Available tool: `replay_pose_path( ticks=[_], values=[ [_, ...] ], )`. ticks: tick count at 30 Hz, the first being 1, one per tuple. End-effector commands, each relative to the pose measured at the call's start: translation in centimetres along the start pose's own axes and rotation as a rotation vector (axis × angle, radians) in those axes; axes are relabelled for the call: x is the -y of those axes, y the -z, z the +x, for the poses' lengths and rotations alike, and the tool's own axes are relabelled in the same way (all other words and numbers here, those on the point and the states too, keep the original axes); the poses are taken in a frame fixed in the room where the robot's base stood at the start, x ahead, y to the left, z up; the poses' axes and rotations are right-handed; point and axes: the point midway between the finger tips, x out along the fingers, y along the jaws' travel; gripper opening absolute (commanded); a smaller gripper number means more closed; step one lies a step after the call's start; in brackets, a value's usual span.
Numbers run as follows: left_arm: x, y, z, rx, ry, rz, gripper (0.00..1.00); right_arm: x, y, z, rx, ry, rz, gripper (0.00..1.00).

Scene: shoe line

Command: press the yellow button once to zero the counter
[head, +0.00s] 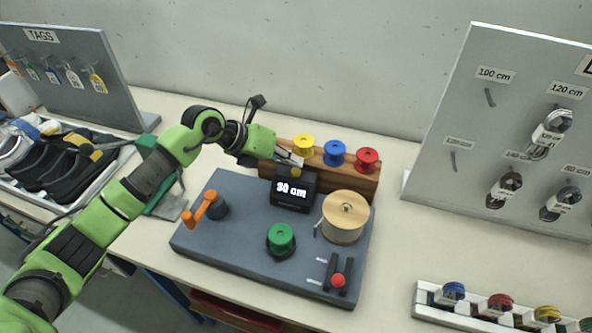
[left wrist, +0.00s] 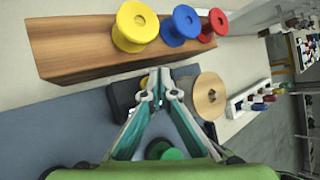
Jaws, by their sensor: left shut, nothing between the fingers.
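The yellow button (head: 296,173) is a small knob on top of the counter. My left gripper (head: 298,161) is shut and empty, with its fingertips right by the button; I cannot tell whether they touch it. In the left wrist view the closed fingertips (left wrist: 158,88) point at the counter (left wrist: 123,98), and a bit of the yellow button (left wrist: 144,82) shows beside them. My right gripper is not in view.
A wooden block (head: 336,177) with yellow, blue and red spools stands just behind the counter. A large wooden spool (head: 343,217), green knob (head: 281,237), orange crank (head: 201,208) and red-knobbed lever (head: 338,280) surround it on the base plate (head: 236,240).

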Motion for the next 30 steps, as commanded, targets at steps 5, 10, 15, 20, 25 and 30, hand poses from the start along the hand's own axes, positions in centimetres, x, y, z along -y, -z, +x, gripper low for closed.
replay_pose_path(
  ticks=[5,10,15,20,25,30],
  values=[
    [0.0,-0.01,-0.01,0.0,0.0,0.0,0.0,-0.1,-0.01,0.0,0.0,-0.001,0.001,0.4],
    [0.0,-0.01,-0.01,0.0,0.0,0.0,0.0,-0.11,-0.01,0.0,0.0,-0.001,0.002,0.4],
    [0.0,-0.01,-0.01,0.0,0.0,0.0,0.0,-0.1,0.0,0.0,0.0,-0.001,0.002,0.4],
    [0.0,-0.01,-0.01,0.0,0.0,0.0,0.0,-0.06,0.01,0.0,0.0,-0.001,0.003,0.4],
    [-0.09,0.09,0.12,0.0,0.0,0.0,0.0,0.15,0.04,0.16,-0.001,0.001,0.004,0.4],
    [-0.41,0.44,0.57,-0.001,0.0,0.0,0.0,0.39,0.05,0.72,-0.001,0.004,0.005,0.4]
  ],
)
